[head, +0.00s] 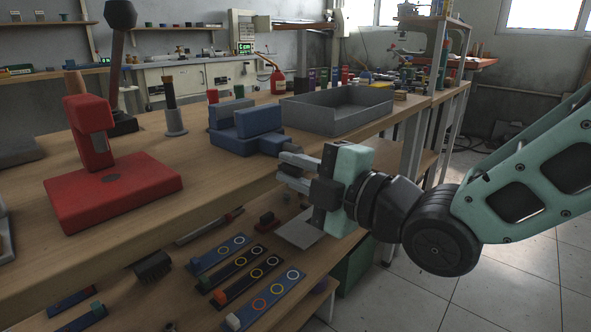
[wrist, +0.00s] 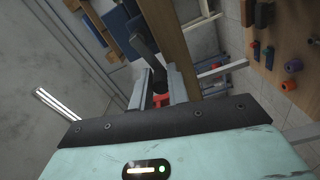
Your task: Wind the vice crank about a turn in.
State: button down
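The blue vice (head: 245,125) stands near the front edge of the wooden bench in the head view. My gripper (head: 282,166) is just right of it, fingers pointing left toward the vice's front end, with a gap between them. In the wrist view a small red part (wrist: 161,99), which looks like the crank's handle, lies between the two fingers of my gripper. A dark part and a grey bar (wrist: 143,42) sit beyond it. The crank itself cannot be made out in the head view. I cannot tell whether the fingers press on the red part.
A grey open tray (head: 340,112) stands behind and right of the vice. A red press-like tool (head: 112,190) and a dark-handled tool (head: 173,115) on a grey base stand to the left. A lower shelf below holds blue and black strips with rings (head: 265,300).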

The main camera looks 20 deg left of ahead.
aim_at(300, 148)
jog(key=shift+m, duration=0.4)
jog(key=r+m+p, duration=0.1)
jog(key=m, duration=0.1)
jog(key=r+m+p, duration=0.1)
jog(key=m, duration=0.1)
jog(key=shift+w+d+m, duration=0.1)
jog(key=shift+m, duration=0.2)
jog(key=m, duration=0.1)
jog(key=m+p, duration=0.1)
jog(key=r+m+p, duration=0.1)
jog(key=shift+w+d+r+m, duration=0.1)
jog(key=shift+w+d+m, duration=0.05)
jog(key=shift+w+m, duration=0.15)
jog(key=w+d+m+p, duration=0.1)
jog(key=w+m+p, duration=0.2)
jog(key=m+p, duration=0.4)
jog(key=w+d+m+p, duration=0.1)
jog(key=w+m+p, duration=0.2)
jog(key=m+p, duration=0.5)
jog(key=shift+w+d+f+m, duration=0.3)
jog(key=shift+f+m, duration=0.15)
jog(key=shift+m, duration=4.35)
